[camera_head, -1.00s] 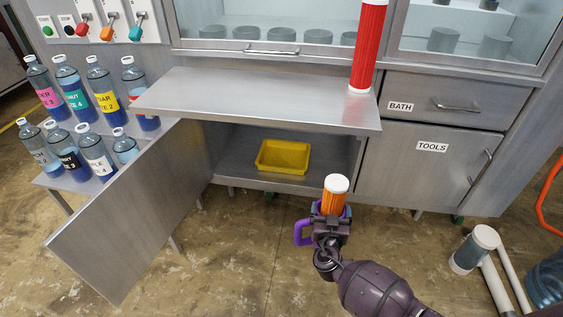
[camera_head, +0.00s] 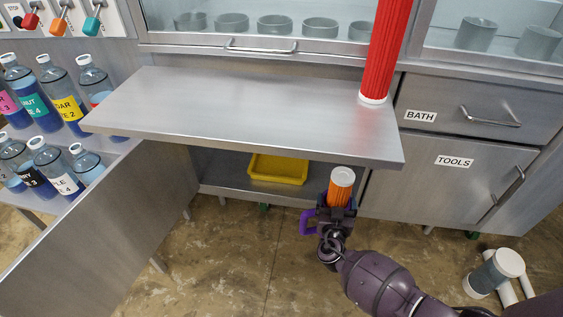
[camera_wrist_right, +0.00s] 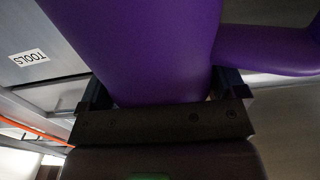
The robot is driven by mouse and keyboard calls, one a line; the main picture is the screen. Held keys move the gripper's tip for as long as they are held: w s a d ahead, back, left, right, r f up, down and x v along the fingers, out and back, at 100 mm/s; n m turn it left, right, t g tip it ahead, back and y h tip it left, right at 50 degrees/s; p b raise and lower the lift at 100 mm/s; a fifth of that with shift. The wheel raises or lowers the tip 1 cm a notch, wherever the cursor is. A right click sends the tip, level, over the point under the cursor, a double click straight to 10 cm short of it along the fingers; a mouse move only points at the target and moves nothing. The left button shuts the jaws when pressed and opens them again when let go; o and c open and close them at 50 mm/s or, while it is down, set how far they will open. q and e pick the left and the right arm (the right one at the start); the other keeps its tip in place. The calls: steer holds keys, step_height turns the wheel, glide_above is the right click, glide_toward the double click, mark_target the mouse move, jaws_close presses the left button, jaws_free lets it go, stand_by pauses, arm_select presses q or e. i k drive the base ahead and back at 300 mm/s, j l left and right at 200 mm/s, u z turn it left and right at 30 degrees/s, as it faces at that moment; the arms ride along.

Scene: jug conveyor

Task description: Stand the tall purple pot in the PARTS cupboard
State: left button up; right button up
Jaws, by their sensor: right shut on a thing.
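My right gripper (camera_head: 337,212) is shut on the purple pot, whose handle (camera_head: 307,222) sticks out to the left. The wrist view shows the purple body (camera_wrist_right: 145,45) between the fingers and the handle to the right. An orange cylinder with a white top (camera_head: 341,186) rises above the gripper; I cannot tell whether it is in the pot or behind it. The open cupboard (camera_head: 225,176) is under the metal worktop, beyond the gripper; no PARTS label shows. My left gripper is not in view.
A yellow tray (camera_head: 278,169) lies in the open cupboard. Its door (camera_head: 110,235) swings out at left. The worktop (camera_head: 230,112) overhangs, bearing a red cylinder (camera_head: 388,50). The TOOLS door (camera_head: 440,190) is shut. Several bottles stand at left.

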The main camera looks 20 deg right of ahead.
mark_target(324, 178)
steer(key=i+l, duration=0.95)
